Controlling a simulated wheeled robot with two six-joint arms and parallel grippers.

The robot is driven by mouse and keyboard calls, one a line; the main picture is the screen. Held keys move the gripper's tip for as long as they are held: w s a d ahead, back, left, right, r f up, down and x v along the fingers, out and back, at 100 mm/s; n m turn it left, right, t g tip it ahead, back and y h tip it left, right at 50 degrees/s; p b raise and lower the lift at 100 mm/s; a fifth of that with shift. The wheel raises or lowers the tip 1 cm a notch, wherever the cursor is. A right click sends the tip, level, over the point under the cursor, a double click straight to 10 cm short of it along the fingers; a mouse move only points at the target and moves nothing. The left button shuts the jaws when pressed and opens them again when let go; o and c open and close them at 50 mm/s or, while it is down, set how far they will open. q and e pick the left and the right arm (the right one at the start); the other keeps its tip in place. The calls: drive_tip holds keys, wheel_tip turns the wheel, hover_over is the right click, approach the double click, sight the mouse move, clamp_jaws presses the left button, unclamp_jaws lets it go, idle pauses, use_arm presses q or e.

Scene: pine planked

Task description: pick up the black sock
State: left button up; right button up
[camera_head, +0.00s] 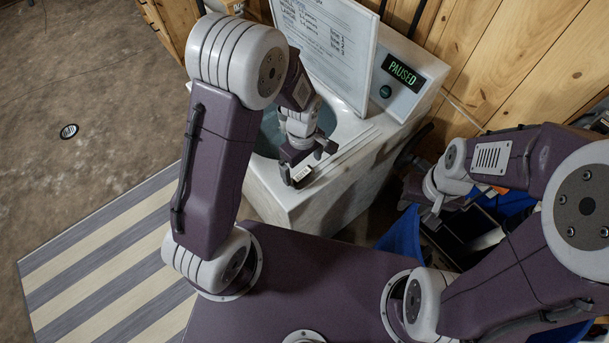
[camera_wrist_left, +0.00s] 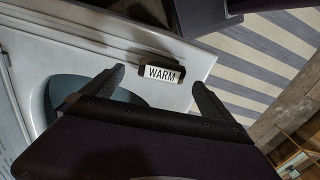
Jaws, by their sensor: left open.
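No black sock can be made out in either view. My left gripper (camera_head: 305,165) is open over the front top edge of a white washing machine (camera_head: 345,190). In the left wrist view its two fingers (camera_wrist_left: 157,80) stand apart, with a "WARM" label (camera_wrist_left: 161,73) on the machine showing between them. The machine's opening (camera_head: 268,135) shows a blue-grey inside, mostly hidden by my left arm; part of it shows in the left wrist view (camera_wrist_left: 58,98). My right gripper (camera_head: 432,210) hangs at the right, over or beside a blue container (camera_head: 403,238) with a dark inside; its jaws are unclear.
The machine's raised lid (camera_head: 325,40) carries a printed sheet. A panel reading "PAUSED" (camera_head: 403,73) stands behind. A plank wall (camera_head: 500,60) closes the back. A striped rug (camera_head: 105,260) and bare floor with a round drain (camera_head: 69,131) lie at the left.

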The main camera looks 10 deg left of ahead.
sight(301, 173)
use_arm(q)
drive_tip(key=f, duration=0.2)
drive_tip(key=a+f, duration=0.1)
drive_tip(key=f, duration=0.1)
drive_tip(key=shift+s+f+p, duration=0.15)
drive_tip(key=shift+f+p, duration=0.05)
drive_tip(key=shift+p, duration=0.2)
drive_tip(key=shift+d+f, duration=0.2)
drive_tip(key=shift+f, duration=0.15)
drive_tip(key=shift+w+d, duration=0.1)
drive_tip(key=shift+w, duration=0.1)
drive_tip(key=c, duration=0.3)
drive_tip(key=shift+s, duration=0.1)
drive_tip(key=c, duration=1.1)
drive_tip(key=shift+c, duration=0.2)
